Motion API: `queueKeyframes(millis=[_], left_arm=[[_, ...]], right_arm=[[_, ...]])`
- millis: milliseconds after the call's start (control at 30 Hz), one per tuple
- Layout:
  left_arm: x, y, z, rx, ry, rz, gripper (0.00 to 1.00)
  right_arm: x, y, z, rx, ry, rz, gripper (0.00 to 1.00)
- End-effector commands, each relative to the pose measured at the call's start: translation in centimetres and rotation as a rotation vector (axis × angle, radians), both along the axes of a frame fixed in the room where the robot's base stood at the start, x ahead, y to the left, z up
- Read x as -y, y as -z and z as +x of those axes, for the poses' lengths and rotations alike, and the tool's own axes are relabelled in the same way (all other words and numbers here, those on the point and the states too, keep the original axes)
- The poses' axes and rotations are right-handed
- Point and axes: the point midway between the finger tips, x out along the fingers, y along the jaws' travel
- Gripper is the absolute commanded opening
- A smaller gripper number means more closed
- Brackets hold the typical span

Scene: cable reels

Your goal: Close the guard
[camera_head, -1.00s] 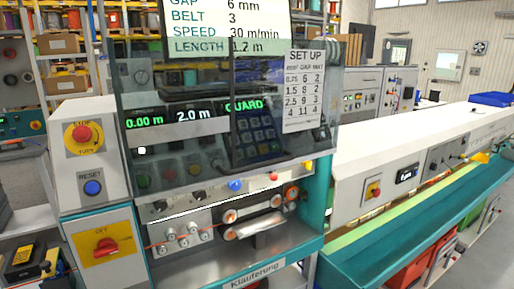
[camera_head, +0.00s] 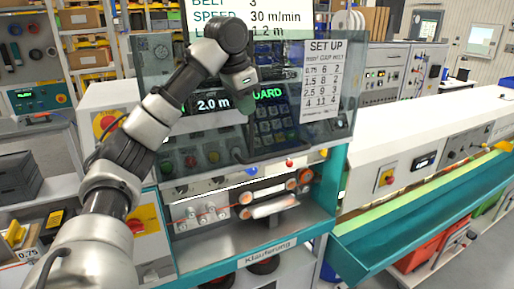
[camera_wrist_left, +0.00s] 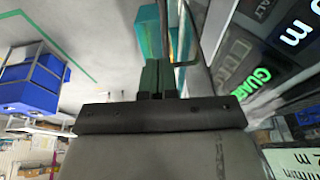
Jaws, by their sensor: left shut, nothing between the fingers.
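The guard (camera_head: 331,125) is a clear, tinted panel on the front of the machine. It is raised, covering the control panel and leaving the rollers (camera_head: 268,198) below uncovered. Its dark bar handle (camera_head: 242,153) hangs near the lower edge. The handle also shows in the left wrist view (camera_wrist_left: 188,45). My left gripper (camera_head: 248,112) is in front of the guard, pointing down, just above the handle. In the left wrist view its fingers (camera_wrist_left: 158,75) are shut and empty, close beside the handle; I cannot tell whether they touch it. My right gripper is not in view.
A green "GUARD" message (camera_head: 268,93) glows on the display behind the panel. A set-up sheet (camera_head: 322,80) is on the guard's right part. A long teal trough (camera_head: 420,215) runs off to the right. Blue crates (camera_wrist_left: 35,80) show in the left wrist view.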

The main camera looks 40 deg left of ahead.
Motion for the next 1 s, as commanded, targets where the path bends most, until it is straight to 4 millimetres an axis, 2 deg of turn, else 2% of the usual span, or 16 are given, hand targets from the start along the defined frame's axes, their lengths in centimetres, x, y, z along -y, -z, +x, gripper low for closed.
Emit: queueKeyframes(millis=[67,167,267,700,833,1000], left_arm=[[-0.3,-0.1,-0.2,0.002,-0.003,-0.007,0.0],[-0.2,0.8,0.1,0.0,-0.004,-0.009,0.0],[-0.1,2.5,0.6,-0.002,-0.002,-0.009,0.0],[-0.2,10.5,2.7,-0.002,-0.006,-0.007,0.0],[-0.4,12.0,2.9,0.0,-0.005,-0.008,0.0],[-0.5,12.9,3.0,0.004,-0.005,-0.008,0.0]], right_arm=[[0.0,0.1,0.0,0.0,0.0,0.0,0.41],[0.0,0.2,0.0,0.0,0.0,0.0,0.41],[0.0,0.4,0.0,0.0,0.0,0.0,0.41],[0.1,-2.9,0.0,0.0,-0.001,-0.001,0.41],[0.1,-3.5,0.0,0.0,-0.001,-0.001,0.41],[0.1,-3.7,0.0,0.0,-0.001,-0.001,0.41]])
